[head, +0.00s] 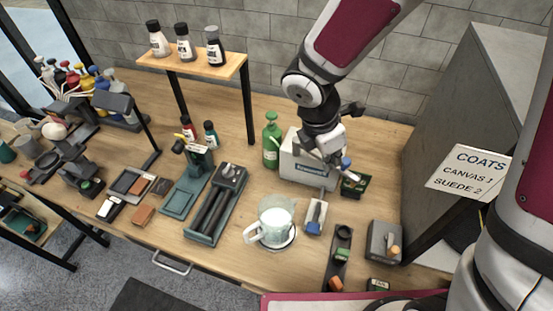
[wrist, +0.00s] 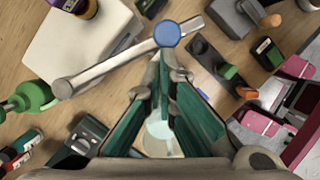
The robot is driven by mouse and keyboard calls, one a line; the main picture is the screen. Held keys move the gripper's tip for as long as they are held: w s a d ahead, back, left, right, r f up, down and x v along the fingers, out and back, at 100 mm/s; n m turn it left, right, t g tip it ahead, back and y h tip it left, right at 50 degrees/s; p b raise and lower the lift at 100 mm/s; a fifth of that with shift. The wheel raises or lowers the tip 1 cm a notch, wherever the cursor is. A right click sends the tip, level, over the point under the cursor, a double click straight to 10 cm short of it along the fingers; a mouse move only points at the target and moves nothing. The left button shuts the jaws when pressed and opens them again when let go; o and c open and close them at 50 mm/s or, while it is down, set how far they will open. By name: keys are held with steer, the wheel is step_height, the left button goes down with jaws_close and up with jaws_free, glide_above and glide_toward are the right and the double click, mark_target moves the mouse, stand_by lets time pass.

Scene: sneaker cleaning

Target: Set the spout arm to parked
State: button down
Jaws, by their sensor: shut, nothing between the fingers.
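The spout arm (wrist: 110,65) is a pale grey bar in the wrist view. It runs from a pivot at the left across the corner of a white machine (wrist: 75,45) and out past its edge. A blue round cap (wrist: 167,33) sits near its outer end. In the head view the white machine (head: 303,170) stands below my arm, with the blue cap (head: 346,162) at its right; much of the bar is hidden there. My gripper (wrist: 163,62) is shut and empty, its fingertips right beside the blue cap. I cannot tell whether they touch it.
A clear jug (head: 275,222) with white contents stands in front of the machine. A green bottle (head: 271,145) stands at its left, near the pivot. A small dark box (head: 355,184) and a brush in a tray (head: 315,213) are close by. A grey cabinet wall bounds the right.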

steer(key=shift+w+d, duration=1.1)
steer(key=shift+d, duration=0.2)
steer(key=s+a+r+p, duration=0.1)
steer(key=s+a+r, duration=0.3)
steer(key=r, duration=0.6)
steer(key=shift+s+a, duration=0.15)
steer(key=shift+a, duration=0.7)
steer(key=s+d+r+m+t+y+b, duration=0.2)
steer(key=s+d+r+m, duration=0.8)
steer(key=m, duration=1.2)
steer(key=shift+s+r+t+y, duration=0.7)
steer(key=shift+s+r+t, duration=0.05)
steer(key=shift+s+t, duration=0.35)
